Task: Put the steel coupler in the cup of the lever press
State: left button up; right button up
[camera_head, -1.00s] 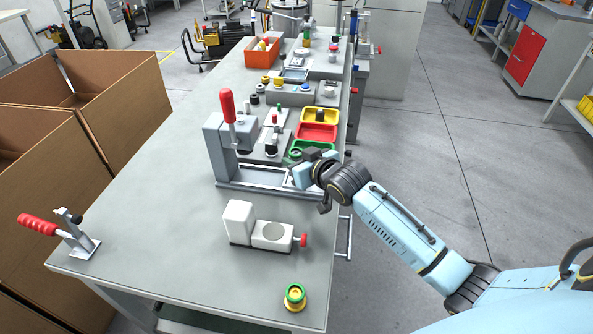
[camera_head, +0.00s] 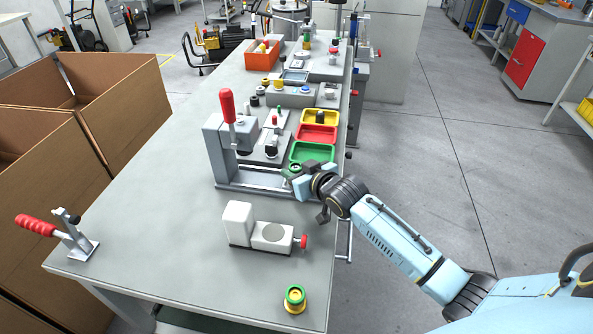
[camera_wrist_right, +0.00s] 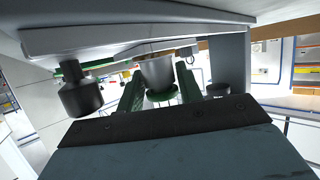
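The grey lever press (camera_head: 217,150) with a raised red handle (camera_head: 228,105) stands mid-table, its long base running right towards my right gripper (camera_head: 291,178). The gripper is low beside the green tray, near the right end of the base. A small part with a green ring (camera_head: 294,168) shows at its fingertips. In the right wrist view, green fingers (camera_wrist_right: 160,90) stand on both sides of a steel, cup-shaped piece, the steel coupler (camera_wrist_right: 157,72), with a green ring below it. The press's cup cannot be made out clearly. My left gripper is not in view.
Green (camera_head: 325,152), red (camera_head: 317,133) and yellow (camera_head: 320,117) trays line the right edge behind the gripper. A white fixture with a red knob (camera_head: 272,236) and a gold part with a green ring (camera_head: 294,299) stand in front. A toggle clamp (camera_head: 75,240) is at left.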

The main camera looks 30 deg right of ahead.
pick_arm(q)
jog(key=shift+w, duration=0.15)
pick_arm(e)
jog(key=shift+o, duration=1.3)
jog(key=shift+s+f, duration=0.25)
jog(key=shift+f, duration=0.3)
jog(key=shift+r, duration=0.35)
jog(key=p+v, duration=0.1)
jog(key=v, duration=0.2)
jog(key=r+p+v, duration=0.1)
jog(key=v, duration=0.2)
jog(key=shift+w, duration=0.1)
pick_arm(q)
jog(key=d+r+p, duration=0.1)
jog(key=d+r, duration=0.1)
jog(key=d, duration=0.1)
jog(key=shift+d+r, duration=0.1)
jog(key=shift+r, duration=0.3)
pick_arm(e)
jog(key=v, duration=0.5)
jog(key=shift+s+r, duration=0.25)
jog(key=shift+s, duration=0.1)
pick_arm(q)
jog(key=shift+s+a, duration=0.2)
